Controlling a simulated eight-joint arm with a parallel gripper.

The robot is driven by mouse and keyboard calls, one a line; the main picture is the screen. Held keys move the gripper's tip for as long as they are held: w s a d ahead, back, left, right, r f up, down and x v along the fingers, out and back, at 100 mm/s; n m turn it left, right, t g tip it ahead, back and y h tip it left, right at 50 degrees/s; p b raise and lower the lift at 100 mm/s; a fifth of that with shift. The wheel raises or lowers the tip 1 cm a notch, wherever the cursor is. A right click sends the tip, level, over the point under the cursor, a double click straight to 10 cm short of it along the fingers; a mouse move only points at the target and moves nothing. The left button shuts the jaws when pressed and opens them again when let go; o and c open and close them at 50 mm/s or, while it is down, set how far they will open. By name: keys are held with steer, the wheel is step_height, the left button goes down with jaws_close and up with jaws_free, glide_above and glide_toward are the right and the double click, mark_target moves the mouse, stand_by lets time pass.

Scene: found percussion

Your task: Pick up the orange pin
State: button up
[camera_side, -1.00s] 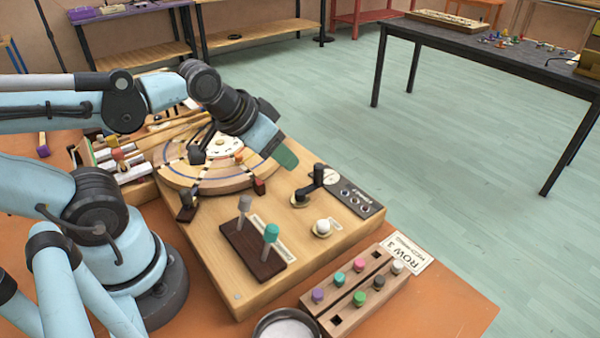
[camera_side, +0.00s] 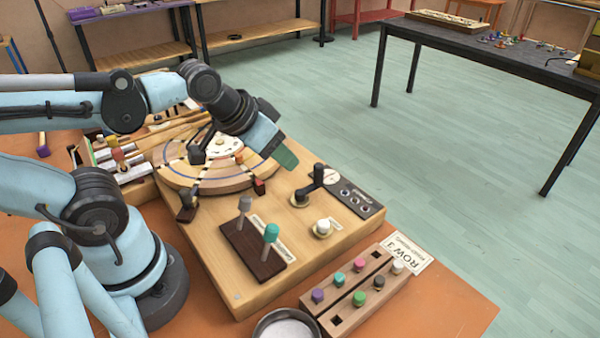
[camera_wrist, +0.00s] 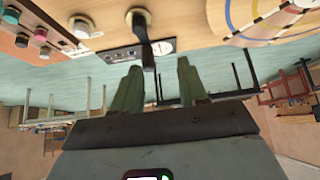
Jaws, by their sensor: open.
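A small orange-brown peg (camera_side: 239,157) stands on the round striped wooden disc (camera_side: 190,181) in the side view, left of my gripper; it may be the orange pin, but it is too small to be sure. My gripper (camera_side: 287,160) hangs in the air just right of the disc, its green fingers tilted down to the right. In the wrist view my gripper (camera_wrist: 159,66) shows two fingers spread apart with nothing between them. No orange pin is clear in the wrist view; the disc's edge (camera_wrist: 250,28) shows at its top right.
A black crank (camera_side: 314,183) and white knob (camera_side: 323,227) rise from the wooden board. Two mallet-like posts, grey (camera_side: 244,204) and teal (camera_side: 270,233), stand on a dark block. A peg block (camera_side: 343,318) with several coloured pegs and a metal bowl (camera_side: 287,325) are in front.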

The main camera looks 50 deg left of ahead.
steer(key=shift+o, duration=0.6)
steer(key=m+g, duration=0.2)
steer(key=g, duration=0.4)
glide_toward(238, 155)
steer(key=shift+w+f, duration=0.25)
steer(key=shift+f, duration=1.9)
steer(key=shift+w+f, duration=0.2)
steer(key=shift+f, duration=1.9)
steer(key=shift+c, duration=0.4)
jaws_close()
